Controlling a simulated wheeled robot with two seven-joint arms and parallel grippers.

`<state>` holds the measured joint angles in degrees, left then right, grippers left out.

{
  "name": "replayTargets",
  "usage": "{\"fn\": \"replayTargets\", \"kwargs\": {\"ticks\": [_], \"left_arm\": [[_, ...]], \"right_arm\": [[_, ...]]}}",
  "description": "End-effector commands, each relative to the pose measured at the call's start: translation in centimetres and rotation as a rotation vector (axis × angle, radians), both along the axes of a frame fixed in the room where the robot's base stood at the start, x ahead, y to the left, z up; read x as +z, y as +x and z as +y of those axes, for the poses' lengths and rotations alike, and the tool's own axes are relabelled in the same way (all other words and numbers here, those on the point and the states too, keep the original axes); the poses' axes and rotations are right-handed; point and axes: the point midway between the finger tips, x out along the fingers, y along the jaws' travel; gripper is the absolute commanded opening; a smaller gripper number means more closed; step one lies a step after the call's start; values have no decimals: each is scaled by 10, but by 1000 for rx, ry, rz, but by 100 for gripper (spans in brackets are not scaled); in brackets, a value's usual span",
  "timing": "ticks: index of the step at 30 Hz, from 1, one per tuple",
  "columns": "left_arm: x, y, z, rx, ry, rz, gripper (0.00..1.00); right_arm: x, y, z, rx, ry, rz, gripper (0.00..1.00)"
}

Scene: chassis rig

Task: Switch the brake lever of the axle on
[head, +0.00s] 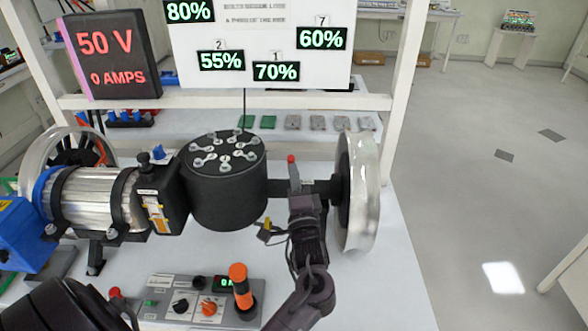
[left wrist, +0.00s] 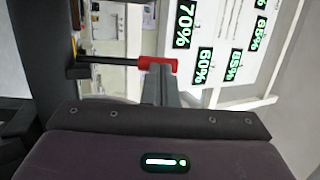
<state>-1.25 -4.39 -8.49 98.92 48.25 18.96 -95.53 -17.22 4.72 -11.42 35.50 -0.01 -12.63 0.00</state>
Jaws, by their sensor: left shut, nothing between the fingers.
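The brake lever is a thin black rod with a red tip (head: 291,158), beside the axle (head: 318,186) between the black drum and the wheel on the right. In the left wrist view the red tip (left wrist: 158,63) shows at the end of its black rod (left wrist: 108,61). My left gripper (head: 295,178) is at the lever, its fingers shut with nothing between them. In the wrist view its fingertips (left wrist: 160,74) overlap the red tip; I cannot tell if they touch. The gripper hides the lever's lower part in the head view. My right gripper is not in view.
The black drum (head: 228,195) stands left of my gripper and the silver wheel (head: 358,190) right of it. A white frame post (head: 402,55) rises behind. The table's front right is clear.

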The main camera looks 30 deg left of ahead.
Motion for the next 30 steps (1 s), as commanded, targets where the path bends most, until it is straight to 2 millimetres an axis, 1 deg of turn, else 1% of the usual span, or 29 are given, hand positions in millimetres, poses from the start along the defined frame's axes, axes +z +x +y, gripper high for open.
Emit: {"fn": "replayTargets", "kwargs": {"ticks": [1, 6, 9, 12, 18, 24, 30], "left_arm": [[15, 2, 1, 0, -14, 22, 0], [21, 10, 7, 1, -73, 118, 0], [23, 16, 10, 2, -72, 120, 0], [25, 23, 14, 1, -70, 119, 0], [28, 36, 22, 1, -71, 116, 0], [29, 45, 28, 1, -71, 117, 0], [30, 51, 32, 1, -71, 117, 0]], "right_arm": [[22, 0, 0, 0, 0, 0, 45], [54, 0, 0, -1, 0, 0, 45], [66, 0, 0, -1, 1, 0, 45], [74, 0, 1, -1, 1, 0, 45], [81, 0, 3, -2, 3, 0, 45], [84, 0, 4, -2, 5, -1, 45], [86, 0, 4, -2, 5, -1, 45]]}}
